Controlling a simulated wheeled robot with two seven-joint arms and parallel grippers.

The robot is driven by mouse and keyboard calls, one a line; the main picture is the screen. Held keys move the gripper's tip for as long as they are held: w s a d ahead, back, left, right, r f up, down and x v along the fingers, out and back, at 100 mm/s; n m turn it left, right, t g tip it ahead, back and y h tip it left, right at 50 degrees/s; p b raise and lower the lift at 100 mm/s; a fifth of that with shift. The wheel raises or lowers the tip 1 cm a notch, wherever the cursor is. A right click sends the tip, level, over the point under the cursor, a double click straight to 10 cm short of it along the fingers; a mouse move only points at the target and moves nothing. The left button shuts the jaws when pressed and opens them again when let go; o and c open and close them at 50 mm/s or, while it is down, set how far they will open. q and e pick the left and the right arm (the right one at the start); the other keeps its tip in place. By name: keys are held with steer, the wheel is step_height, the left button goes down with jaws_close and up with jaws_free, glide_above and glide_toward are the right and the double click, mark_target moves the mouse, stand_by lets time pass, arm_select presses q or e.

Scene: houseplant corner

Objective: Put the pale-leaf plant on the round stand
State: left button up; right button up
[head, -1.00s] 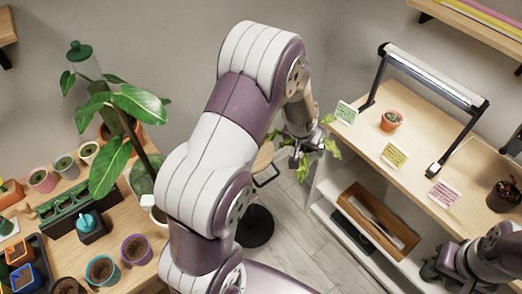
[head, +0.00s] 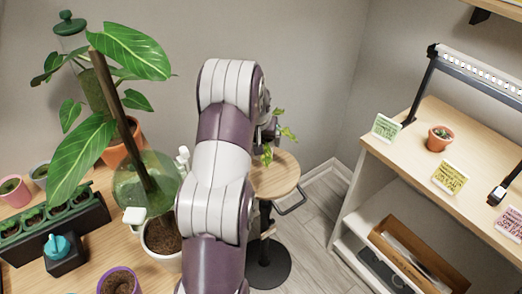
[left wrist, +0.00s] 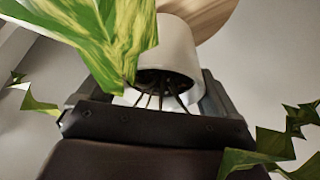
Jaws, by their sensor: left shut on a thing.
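The pale-leaf plant has green leaves with yellow patches; they show in the head view (head: 287,133) beyond my left arm. In the left wrist view its white pot (left wrist: 175,50) is close up, with a large leaf (left wrist: 110,35) across it and dark stems at its opening. My left gripper (head: 268,130) is shut on the pot, its tips mostly hidden behind the arm in the head view. The round stand (head: 275,178) has a light wooden top on a dark post. The plant appears over or just behind its far edge; I cannot tell if they touch. My right gripper is out of view.
A table at left holds a big-leaf plant (head: 125,50), a glass vessel (head: 145,180), a seedling tray (head: 55,225) and pots. At right, a shelf unit (head: 410,140) carries a small terracotta pot (head: 439,138), cards and a lamp. Floor shows between.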

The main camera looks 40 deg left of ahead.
arm_select(q)
step_height(320, 180, down, 4)
steer(key=shift+s+a+r, duration=0.1)
steer(key=shift+r, duration=0.05)
steer(key=shift+f, duration=0.25)
steer(key=o, duration=1)
steer(key=shift+f, duration=0.1)
steer(key=shift+r, duration=0.2)
steer(key=v, duration=1.2)
steer(key=s+d+f+m+g, duration=0.1)
steer(key=s+d+m, duration=0.1)
steer(key=s+d, duration=0.3)
steer(key=s+d+f+m+h, duration=0.1)
steer(key=s+d, duration=0.5)
steer(key=d, duration=0.5)
steer(key=s+d+f+m+g+h, duration=0.1)
steer(key=s+d+m, duration=0.1)
steer(key=s+d, duration=0.4)
steer(key=shift+d+f+m+g+p, duration=0.15)
steer(key=shift+d, duration=0.5)
steer(key=shift+d+f+m+g+p, duration=0.15)
steer(key=shift+d, duration=0.55)
